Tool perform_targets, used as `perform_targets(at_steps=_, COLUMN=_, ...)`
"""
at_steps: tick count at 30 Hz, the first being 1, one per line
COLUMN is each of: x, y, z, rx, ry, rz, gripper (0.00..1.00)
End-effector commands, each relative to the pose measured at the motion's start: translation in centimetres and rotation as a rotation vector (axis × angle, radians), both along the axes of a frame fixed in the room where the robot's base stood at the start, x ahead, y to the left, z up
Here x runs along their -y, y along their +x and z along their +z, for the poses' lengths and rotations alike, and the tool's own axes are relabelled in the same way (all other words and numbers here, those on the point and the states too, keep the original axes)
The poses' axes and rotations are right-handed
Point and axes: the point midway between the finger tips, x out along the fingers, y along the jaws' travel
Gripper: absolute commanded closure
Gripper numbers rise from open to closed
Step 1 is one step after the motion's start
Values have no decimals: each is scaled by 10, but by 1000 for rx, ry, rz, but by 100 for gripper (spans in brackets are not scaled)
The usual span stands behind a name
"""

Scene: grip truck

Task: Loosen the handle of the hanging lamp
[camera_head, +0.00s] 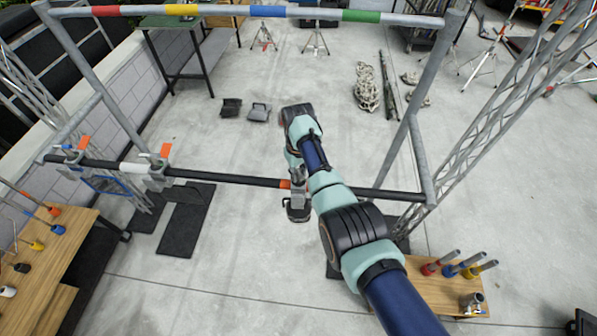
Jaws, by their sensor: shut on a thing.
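A dark lamp (298,213) hangs under the lower black bar (235,178) of the pipe frame, right of the bar's middle. Its grey clamp (298,194) sits around the bar beside an orange patch (285,184). My arm reaches in from the lower right, and its wrist bends down towards the clamp. My gripper (296,174) is just above the bar at the clamp, partly covered by my arm. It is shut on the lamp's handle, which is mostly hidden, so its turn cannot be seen.
Two more clamps with orange handles (165,151) (83,142) sit on the bar's left part. A wooden table (420,292) with coloured-base pegs stands lower right, and a wooden bench (62,245) lower left. Dark mats (187,222) lie below.

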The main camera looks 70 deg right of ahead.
Motion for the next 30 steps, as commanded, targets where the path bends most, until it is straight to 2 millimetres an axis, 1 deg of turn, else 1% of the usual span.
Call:
perform_targets(at_steps=9, x=0, y=1, z=2, rx=2, ry=-2, rz=298, gripper=100)
perform_targets(at_steps=15, x=0, y=1, z=2, rx=3, ry=-2, rz=457, gripper=100)
perform_targets(at_steps=21, x=0, y=1, z=2, rx=2, ry=-2, rz=552, gripper=100)
perform_targets(at_steps=30, x=0, y=1, z=2, rx=3, ry=-3, rz=620, gripper=100)
